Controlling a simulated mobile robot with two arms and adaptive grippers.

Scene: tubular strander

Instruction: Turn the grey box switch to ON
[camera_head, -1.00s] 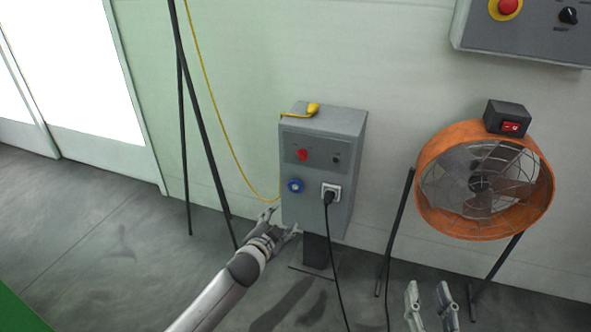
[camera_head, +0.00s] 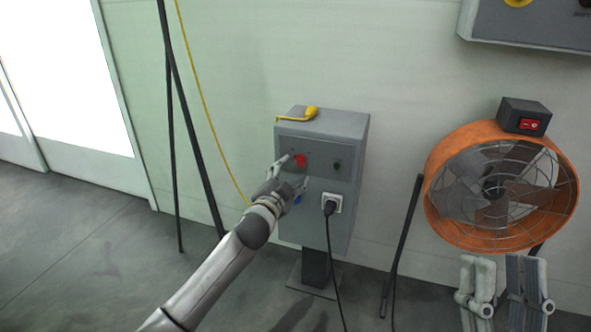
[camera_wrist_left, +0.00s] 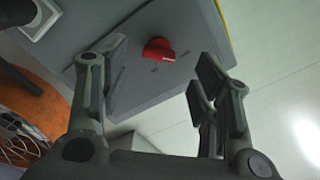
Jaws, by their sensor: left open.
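The grey box (camera_head: 345,130) stands on a post by the wall, with a red rotary switch (camera_head: 300,160) on the upper left of its front. My left gripper (camera_head: 292,171) is open in front of the switch, fingers pointing at the box. In the left wrist view, the red switch (camera_wrist_left: 158,51) shows beyond and between the open fingers (camera_wrist_left: 163,65), apparently untouched. The switch markings are too small to read. My right gripper (camera_head: 502,282) is at the lower right, fingers apart and empty, away from the box.
A black plug (camera_head: 330,208) and cable sit at the box's lower right; a blue socket (camera_head: 297,198) is partly behind my left gripper. A yellow handle (camera_head: 308,113) lies on top. An orange fan (camera_head: 440,215) stands at the right, and dark stand legs (camera_head: 190,120) at the left.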

